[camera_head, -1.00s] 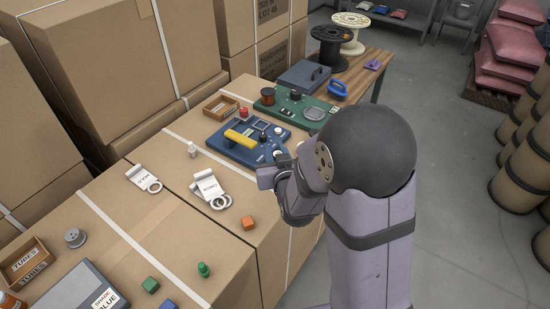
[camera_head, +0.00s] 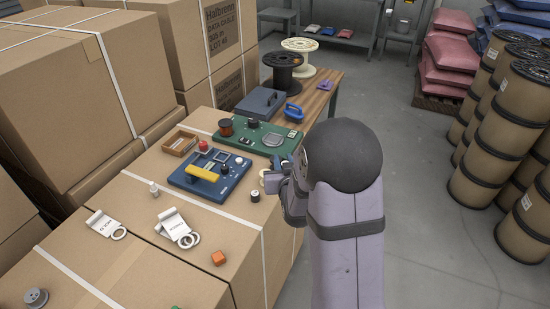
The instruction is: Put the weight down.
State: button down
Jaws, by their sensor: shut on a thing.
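My gripper (camera_head: 277,174) is at the right end of the cartons, near the right corner of the blue board (camera_head: 190,185) and in front of the green board (camera_head: 283,143). It is shut on the weight, but the wrist and fingers hide nearly all of it, so its shape and its gap to the surface cannot be told. A small black-and-pale cylinder (camera_head: 255,195) stands just left of the fingers. A pale round piece (camera_head: 263,175) shows beside the fingertips, partly covered.
The blue board carries a yellow bar (camera_head: 202,173). White tags with rings (camera_head: 176,226) and an orange cube (camera_head: 218,258) lie in front. Bare cardboard lies between the tags and the blue board.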

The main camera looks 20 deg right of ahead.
jog(key=w+r+n+y, duration=0.1)
jog(key=w+r, duration=0.2)
jog(key=w, duration=0.3)
jog(key=w+r+n+y, duration=0.2)
jog(key=w+r, duration=0.1)
jog(key=w, duration=0.3)
jog(key=shift+w+d+r+y, duration=0.25)
jog(key=shift+d+y, duration=0.05)
jog(key=shift+d, duration=0.1)
jog(key=shift+f, duration=5)
jog(key=shift+f, duration=0.1)
